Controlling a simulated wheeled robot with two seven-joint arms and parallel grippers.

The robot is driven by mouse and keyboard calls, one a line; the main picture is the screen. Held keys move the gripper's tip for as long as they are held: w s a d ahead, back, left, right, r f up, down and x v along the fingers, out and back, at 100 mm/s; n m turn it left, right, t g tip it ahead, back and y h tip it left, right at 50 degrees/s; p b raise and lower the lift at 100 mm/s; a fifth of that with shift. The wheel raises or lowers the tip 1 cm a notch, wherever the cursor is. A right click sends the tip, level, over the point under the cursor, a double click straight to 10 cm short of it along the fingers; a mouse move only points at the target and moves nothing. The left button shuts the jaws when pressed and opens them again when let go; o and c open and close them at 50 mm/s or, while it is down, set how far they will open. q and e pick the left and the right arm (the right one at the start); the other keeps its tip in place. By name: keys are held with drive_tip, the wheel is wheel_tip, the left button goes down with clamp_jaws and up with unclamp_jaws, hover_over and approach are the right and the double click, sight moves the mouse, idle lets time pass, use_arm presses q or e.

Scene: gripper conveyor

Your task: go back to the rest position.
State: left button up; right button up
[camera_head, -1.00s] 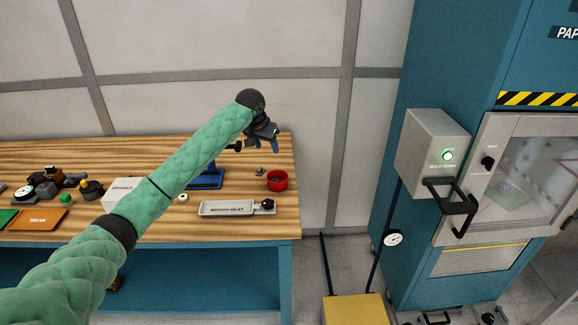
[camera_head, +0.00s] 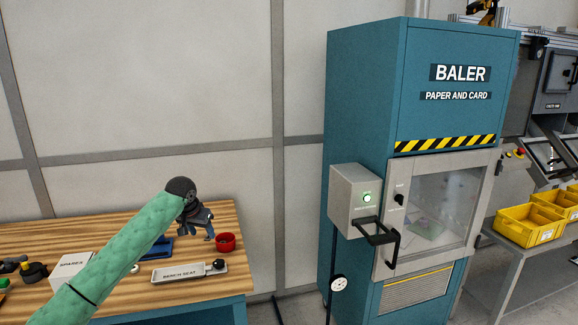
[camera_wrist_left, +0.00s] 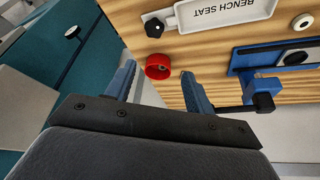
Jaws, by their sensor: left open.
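My left gripper (camera_head: 199,233) is at the end of my green arm, above the right part of the wooden bench (camera_head: 225,273). In the left wrist view its two blue fingers (camera_wrist_left: 160,88) are spread apart with nothing held between them. A red round cup (camera_head: 226,243) stands on the bench just right of the gripper; it also shows beyond the fingertips in the left wrist view (camera_wrist_left: 157,66). The gripper appears apart from it. My right gripper is in neither view.
A tray marked BENCH SEAT (camera_head: 176,274), a blue fixture (camera_head: 160,249) and a white SPARES box (camera_head: 71,270) are on the bench. A teal baler (camera_head: 362,95) with a grey control box (camera_head: 353,198) stands to the right. Yellow bins (camera_head: 530,225) are at far right.

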use_arm(q)
drive_tip(key=s+d+f+m, duration=0.1)
drive_tip(key=s+d+f, duration=0.3)
drive_tip(key=s+f, duration=0.4)
drive_tip(key=s+d+f+h, duration=0.1)
drive_tip(key=s+d+f, duration=0.4)
drive_tip(key=s+f, duration=0.3)
drive_tip(key=s+d+f+m, duration=0.1)
drive_tip(key=s+d+f, duration=0.3)
drive_tip(key=s+f, duration=0.4)
drive_tip(key=s+a+f+n+y, duration=0.1)
drive_tip(key=s+a, duration=0.2)
drive_tip(key=s, duration=1.4)
drive_tip(key=s+a+f+n+y, duration=0.1)
drive_tip(key=s+a+n, duration=0.15)
drive_tip(key=s, duration=1.55)
drive_tip(key=s+d+f+g, duration=0.1)
drive_tip(key=s+f, duration=0.1)
drive_tip(key=f, duration=1.8)
drive_tip(key=s+d+f+g, duration=0.2)
drive_tip(key=f, duration=1.8)
drive_tip(key=shift+s+d+m, duration=0.2)
drive_tip(key=shift+s+m, duration=0.15)
